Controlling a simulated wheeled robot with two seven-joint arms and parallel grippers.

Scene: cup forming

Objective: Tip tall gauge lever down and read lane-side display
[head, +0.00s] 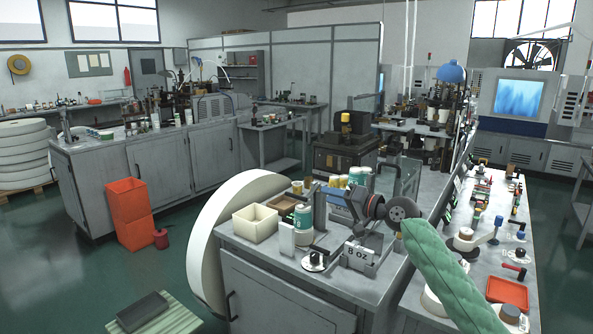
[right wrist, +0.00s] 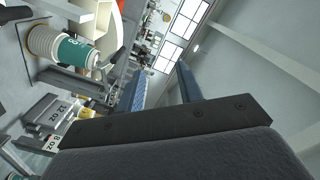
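My right arm, in a green sleeve, comes in from the lower right. My right gripper (head: 340,196) is above the near bench's back part, behind the 8 OZ gauge (head: 357,254). In the right wrist view its two blue fingers (right wrist: 160,78) are apart with nothing between them. Blocks marked 12 OZ (right wrist: 52,110) and 8 OZ (right wrist: 50,142) show at that view's left edge, beside the fingers. Which bar there is the tall gauge lever I cannot tell. Small green-lit displays (head: 447,216) face the bench along the lane's side; their reading is too small. My left gripper is out of view.
Teal-banded cups (head: 303,222) stand on the near bench beside a cream bin (head: 255,223). A black-knobbed round fixture (head: 317,260) sits at the bench front. A red tray (head: 507,292) and several fixtures crowd the right-hand bench.

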